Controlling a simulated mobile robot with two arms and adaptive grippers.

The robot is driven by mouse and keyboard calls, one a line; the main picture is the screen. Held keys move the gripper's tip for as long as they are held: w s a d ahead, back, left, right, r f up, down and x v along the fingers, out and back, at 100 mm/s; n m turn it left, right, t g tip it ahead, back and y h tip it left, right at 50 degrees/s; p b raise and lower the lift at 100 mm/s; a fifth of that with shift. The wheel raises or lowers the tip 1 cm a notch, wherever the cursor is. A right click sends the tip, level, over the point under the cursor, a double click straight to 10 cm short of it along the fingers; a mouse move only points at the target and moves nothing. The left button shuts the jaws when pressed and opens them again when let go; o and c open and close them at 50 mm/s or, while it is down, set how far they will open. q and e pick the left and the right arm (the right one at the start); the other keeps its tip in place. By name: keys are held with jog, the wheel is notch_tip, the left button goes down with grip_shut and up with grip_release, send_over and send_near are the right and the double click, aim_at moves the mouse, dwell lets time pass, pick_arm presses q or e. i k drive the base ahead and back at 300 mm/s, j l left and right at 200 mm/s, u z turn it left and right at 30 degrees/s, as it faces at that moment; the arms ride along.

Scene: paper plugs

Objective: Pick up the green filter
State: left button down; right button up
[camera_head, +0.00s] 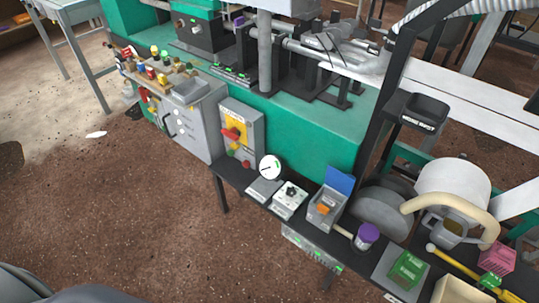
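A small green block-like object (408,268), which looks like the green filter, lies on a grey plate (385,273) on the dark bench at the lower right. Its top carries some pale marks too small to read. A second, smaller green piece (490,281) shows further right, partly by the yellow bar; I cannot tell what it is. Neither of my grippers shows in this view.
A purple-lidded jar (367,235), a blue-lidded box (328,204) and a round dial gauge (270,168) stand along the bench. A pink basket (497,259) and a cream tray (455,292) are near the green object. Brown floor (120,220) is mostly clear in front.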

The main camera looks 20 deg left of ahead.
aim_at(406, 271)
jog(key=z, duration=1.1)
jog(key=l+u, duration=0.15)
jog(key=l, duration=0.35)
